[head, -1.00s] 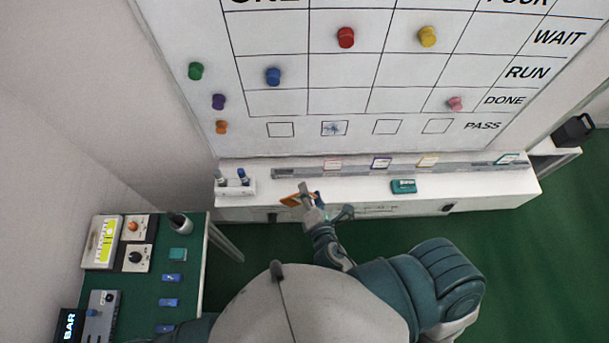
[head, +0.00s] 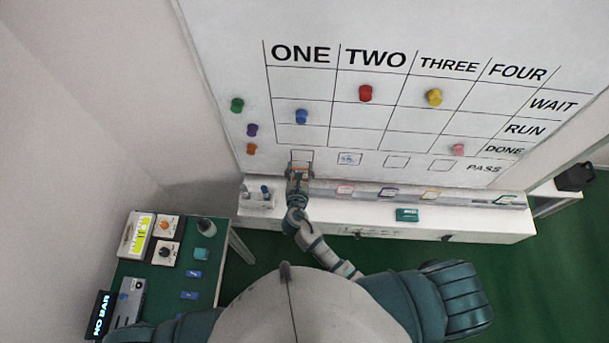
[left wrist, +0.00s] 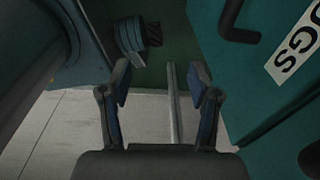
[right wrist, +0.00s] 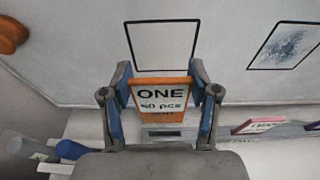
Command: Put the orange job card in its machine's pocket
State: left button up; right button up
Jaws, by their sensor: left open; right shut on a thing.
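My right gripper (right wrist: 160,88) is shut on the orange job card (right wrist: 158,117), which is white with an orange border and reads "ONE" and "50 pcs". The card is upright in front of the whiteboard, just below an outlined square (right wrist: 162,70); I cannot tell if it touches the board. In the head view, the right gripper (head: 299,165) is under the column ONE (head: 300,54), at the left end of the PASS row, partly covering that square. No raised pocket is clear there. My left gripper (left wrist: 160,82) is open and empty, seen only in the left wrist view.
A ledge (head: 480,222) below the board carries a rail with several coloured cards, a teal block (head: 407,215) and a marker holder (head: 258,197). Coloured magnets sit on the board, including a red one (head: 365,93). A green-topped bench (head: 178,290) with devices stands at left.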

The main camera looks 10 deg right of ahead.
jog(key=shift+d+f, duration=0.1)
jog(key=shift+f+b, duration=2)
jog(key=shift+f, duration=0.8)
jog(key=shift+s+p, duration=0.1)
jog(key=shift+p, duration=0.75)
jog(key=shift+f+b, duration=1.6)
jog(key=shift+f, duration=0.65)
jog(key=o, duration=1.2)
